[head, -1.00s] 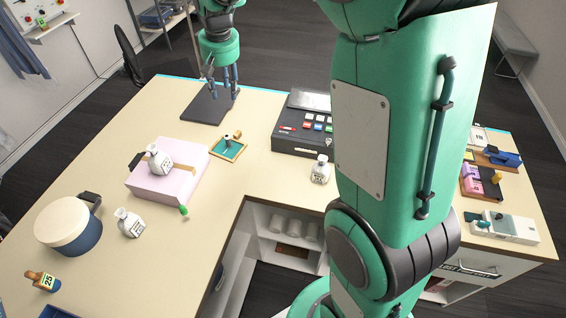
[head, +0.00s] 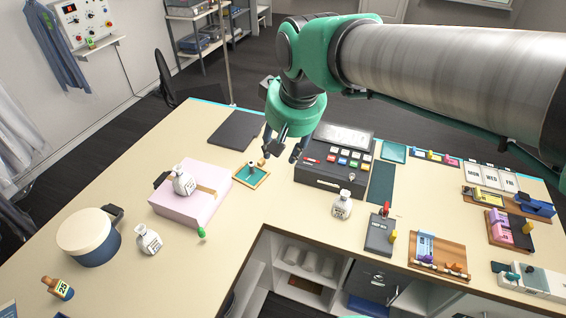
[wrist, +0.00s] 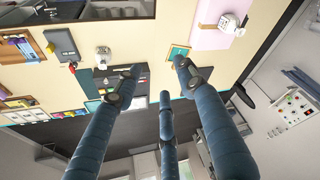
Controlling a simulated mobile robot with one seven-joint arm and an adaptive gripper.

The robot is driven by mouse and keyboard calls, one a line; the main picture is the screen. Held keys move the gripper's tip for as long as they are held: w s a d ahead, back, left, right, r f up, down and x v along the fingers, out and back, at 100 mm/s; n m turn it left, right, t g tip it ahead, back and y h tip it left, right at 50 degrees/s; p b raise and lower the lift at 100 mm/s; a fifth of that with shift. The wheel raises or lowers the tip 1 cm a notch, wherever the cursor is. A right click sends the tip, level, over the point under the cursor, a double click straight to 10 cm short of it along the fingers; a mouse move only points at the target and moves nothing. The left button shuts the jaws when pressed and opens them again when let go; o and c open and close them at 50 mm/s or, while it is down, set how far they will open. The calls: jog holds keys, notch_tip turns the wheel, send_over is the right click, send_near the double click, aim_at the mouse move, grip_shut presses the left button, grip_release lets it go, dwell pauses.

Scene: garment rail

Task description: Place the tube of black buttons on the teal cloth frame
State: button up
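The teal cloth frame (head: 250,180), a small teal panel with a wooden rim, lies on the cream table beside the pink box; it also shows in the wrist view (wrist: 178,51). A small dark-and-white piece (head: 252,166) and a tan piece (head: 262,161) show at its far part; I cannot tell whether these are the tube of black buttons. No other thing is clearly that tube. My gripper (head: 284,149) is above the table, between the frame and the black control box. Its three fingers are spread apart and empty in the wrist view (wrist: 157,78).
The pink box (head: 205,205) bears a white labelled bottle (head: 184,182). Other white bottles stand at left (head: 148,241) and in front of the black control box (head: 320,180). Trays fill the right side.

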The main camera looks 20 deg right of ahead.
jog(key=s+f+t, duration=0.1)
jog(key=s+f, duration=0.2)
jog(key=s, duration=1)
jog(key=shift+a, duration=0.25)
jog(key=shift+s+f, duration=0.1)
notch_tip(320, 180, down, 12)
jog(key=b, duration=1.2)
